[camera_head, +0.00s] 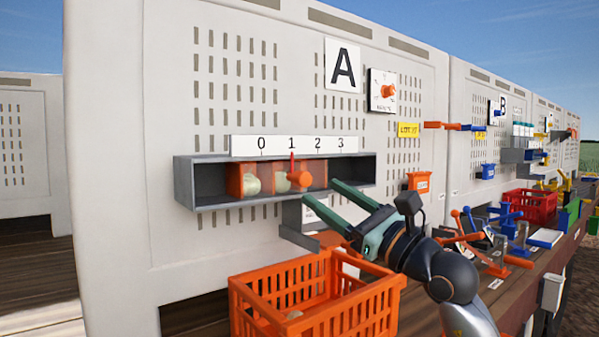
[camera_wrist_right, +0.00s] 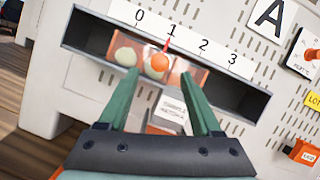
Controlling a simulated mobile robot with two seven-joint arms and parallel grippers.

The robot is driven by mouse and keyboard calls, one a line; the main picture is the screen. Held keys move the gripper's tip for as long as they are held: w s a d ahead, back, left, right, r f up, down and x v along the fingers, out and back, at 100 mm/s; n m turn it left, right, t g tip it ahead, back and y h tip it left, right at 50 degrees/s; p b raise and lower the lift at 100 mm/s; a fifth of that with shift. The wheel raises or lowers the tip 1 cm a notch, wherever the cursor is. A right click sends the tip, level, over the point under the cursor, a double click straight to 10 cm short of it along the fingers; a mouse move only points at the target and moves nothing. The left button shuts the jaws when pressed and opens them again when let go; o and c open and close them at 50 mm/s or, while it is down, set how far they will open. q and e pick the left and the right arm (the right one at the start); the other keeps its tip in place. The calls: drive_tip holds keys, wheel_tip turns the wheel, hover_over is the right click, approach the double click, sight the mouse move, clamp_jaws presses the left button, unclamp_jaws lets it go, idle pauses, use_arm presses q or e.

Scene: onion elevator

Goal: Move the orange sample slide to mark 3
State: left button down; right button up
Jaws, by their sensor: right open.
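The orange sample slide (camera_head: 257,180) sits in a long grey channel (camera_head: 205,187) under a white scale marked 0 to 3 (camera_head: 291,146). Its red pointer stands at mark 1. Round pale onions show inside the slide, and an orange knob (camera_head: 300,179) sticks out of its front. The slide also shows in the right wrist view (camera_wrist_right: 187,75). My right gripper (camera_head: 321,194) is open and empty, in front of and slightly below the channel, near the knob. In the right wrist view the knob (camera_wrist_right: 160,62) lies between the fingertips, farther off. My left gripper is not in view.
An orange crate (camera_head: 316,293) stands below the channel, in front of the panel. A grey chute (camera_head: 297,238) hangs under the channel. A dial (camera_head: 383,91), a small orange box (camera_head: 419,181) and a yellow lot label (camera_head: 408,130) are at right. The channel is empty right of the slide.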

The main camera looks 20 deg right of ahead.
sight(307, 181)
drive_tip(key=p+x, duration=0.1)
drive_tip(key=x, duration=0.5)
drive_tip(key=shift+a+r, duration=0.1)
drive_tip(key=shift+r, duration=0.1)
drive_tip(key=shift+w+a+r+p, duration=0.1)
drive_tip(key=shift+w+a+p, duration=0.25)
drive_tip(key=shift+w, duration=0.3)
drive_tip(key=shift+d, duration=0.1)
drive_tip(key=shift+c, duration=0.3)
clamp_jaws()
